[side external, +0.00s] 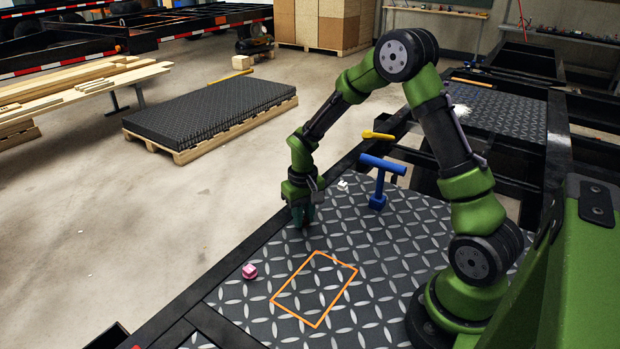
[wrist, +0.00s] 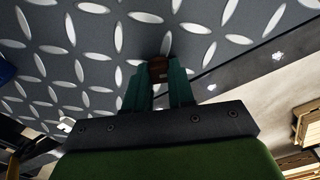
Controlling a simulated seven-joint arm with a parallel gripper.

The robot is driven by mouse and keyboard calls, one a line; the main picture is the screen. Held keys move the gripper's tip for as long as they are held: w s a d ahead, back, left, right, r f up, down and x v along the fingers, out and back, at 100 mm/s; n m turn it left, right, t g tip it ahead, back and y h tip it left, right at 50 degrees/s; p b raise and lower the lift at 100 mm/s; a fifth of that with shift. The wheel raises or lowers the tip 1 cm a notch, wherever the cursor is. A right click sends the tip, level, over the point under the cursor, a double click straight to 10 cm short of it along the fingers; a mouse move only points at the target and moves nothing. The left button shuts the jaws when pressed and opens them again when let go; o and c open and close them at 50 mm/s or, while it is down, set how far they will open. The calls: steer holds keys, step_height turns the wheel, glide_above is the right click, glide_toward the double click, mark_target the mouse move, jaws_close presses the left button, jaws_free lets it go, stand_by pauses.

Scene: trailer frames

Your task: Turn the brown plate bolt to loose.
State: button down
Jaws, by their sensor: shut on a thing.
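The brown plate bolt (wrist: 158,70) shows in the wrist view between the tips of my gripper's teal fingers. My gripper (wrist: 160,80) is shut on it, down at the diamond-pattern plate (wrist: 105,58). In the side view my gripper (side external: 301,222) points down at the plate's left edge, and the bolt is hidden behind the fingers there. I cannot tell from these frames how far the bolt is turned.
A blue T-handle tool (side external: 380,180) stands upright on the plate, with a small white piece (side external: 343,185) and a yellow tool (side external: 378,135) nearby. A pink knob (side external: 249,271) sits near the front-left edge. An orange outlined square (side external: 316,252) on the plate is empty.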

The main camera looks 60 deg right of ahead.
steer(key=n, duration=0.5)
steer(key=shift+n, duration=0.3)
steer(key=n, duration=1)
steer(key=shift+n, duration=0.4)
steer(key=shift+r+n, duration=0.1)
steer(key=shift+n, duration=2.1)
steer(key=c, duration=1)
jaws_free()
steer(key=shift+o, duration=0.2)
step_height(320, 180, up, 17)
